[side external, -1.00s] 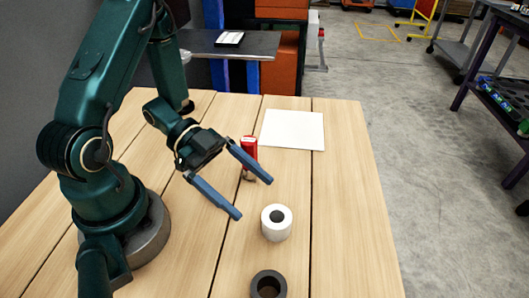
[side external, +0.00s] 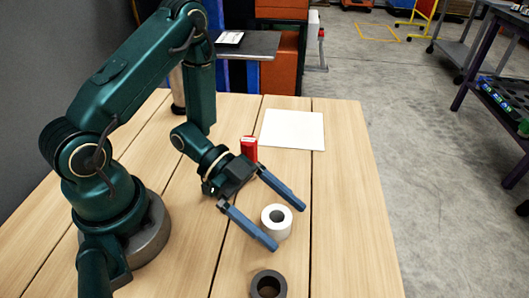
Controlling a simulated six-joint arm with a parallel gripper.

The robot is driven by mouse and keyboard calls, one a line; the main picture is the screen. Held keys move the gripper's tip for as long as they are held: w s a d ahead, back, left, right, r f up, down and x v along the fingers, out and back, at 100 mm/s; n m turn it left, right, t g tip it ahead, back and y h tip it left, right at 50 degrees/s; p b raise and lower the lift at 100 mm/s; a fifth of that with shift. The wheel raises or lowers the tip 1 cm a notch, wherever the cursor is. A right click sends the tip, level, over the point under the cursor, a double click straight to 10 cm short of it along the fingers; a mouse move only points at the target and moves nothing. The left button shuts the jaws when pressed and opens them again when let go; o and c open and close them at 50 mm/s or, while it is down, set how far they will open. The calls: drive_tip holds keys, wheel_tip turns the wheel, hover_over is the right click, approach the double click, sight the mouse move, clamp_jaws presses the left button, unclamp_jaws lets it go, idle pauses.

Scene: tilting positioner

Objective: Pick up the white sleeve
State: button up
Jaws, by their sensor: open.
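The white sleeve (side external: 277,222) is a short white cylinder with a dark round hole in its top. It stands upright on the wooden table in the side external view. My gripper (side external: 290,228) is open, with its two blue fingers spread. The white sleeve shows between the fingertips, with one finger on its left side and the other on its upper right. I cannot tell whether either finger touches it or how high the fingers are above the table.
A dark grey sleeve (side external: 268,284) stands on the table in front of the white one. A red object (side external: 249,148) stands behind my gripper, partly hidden. A white square sheet (side external: 293,129) lies at the back. The table (side external: 348,215) is clear to the right.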

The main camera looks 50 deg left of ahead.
clamp_jaws()
drive_tip(key=shift+r, duration=0.1)
